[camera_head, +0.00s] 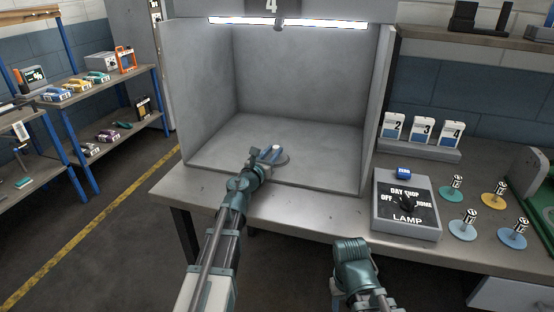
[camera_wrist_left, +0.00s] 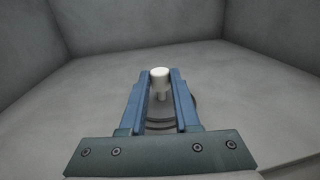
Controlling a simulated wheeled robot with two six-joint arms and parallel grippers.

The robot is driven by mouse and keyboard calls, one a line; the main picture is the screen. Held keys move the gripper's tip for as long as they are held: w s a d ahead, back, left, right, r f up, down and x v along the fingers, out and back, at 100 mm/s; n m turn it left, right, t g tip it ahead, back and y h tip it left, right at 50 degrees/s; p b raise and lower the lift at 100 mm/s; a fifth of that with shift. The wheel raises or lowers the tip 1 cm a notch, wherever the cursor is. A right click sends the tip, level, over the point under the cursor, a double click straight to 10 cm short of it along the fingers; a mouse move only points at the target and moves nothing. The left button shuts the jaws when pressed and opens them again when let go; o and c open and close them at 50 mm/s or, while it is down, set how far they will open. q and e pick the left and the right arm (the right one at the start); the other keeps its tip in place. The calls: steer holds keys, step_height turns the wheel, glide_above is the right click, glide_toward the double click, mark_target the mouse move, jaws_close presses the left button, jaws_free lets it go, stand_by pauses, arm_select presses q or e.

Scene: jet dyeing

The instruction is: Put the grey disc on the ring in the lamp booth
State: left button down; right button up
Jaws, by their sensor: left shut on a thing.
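My left gripper (camera_head: 270,154) is inside the lamp booth (camera_head: 280,75), low over its floor. It is shut on the pale knob (camera_wrist_left: 160,76) of the grey disc (camera_wrist_left: 160,125), seen between the blue fingers in the left wrist view. A round grey edge (camera_head: 285,161) shows at the fingertips just above or on the booth floor. I cannot tell the disc from the ring there, nor whether they touch, as the fingers cover much of both. My right gripper (camera_head: 350,248) is at the bottom, in front of the bench; its jaws do not show clearly.
A lamp switch box (camera_head: 407,212) stands right of the booth. Several coloured discs with upright knobs, one yellow (camera_head: 494,200), stand beyond it. Numbered white cards (camera_head: 422,130) stand behind. The booth's side walls (camera_head: 378,95) bound the left gripper; the floor around it is clear.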

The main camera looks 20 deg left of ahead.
arm_select(q)
steer(key=shift+a, duration=0.15)
steer(key=shift+f, duration=0.15)
steer(key=c, duration=0.6)
jaws_free()
steer(key=shift+c, duration=0.2)
steer(key=shift+r, duration=0.25)
steer(key=s, duration=0.4)
steer(key=s+a, duration=0.1)
steer(key=s, duration=0.3)
steer(key=s+a, duration=0.1)
steer(key=s, duration=0.3)
steer(key=shift+f, duration=0.1)
steer(key=shift+w, duration=0.1)
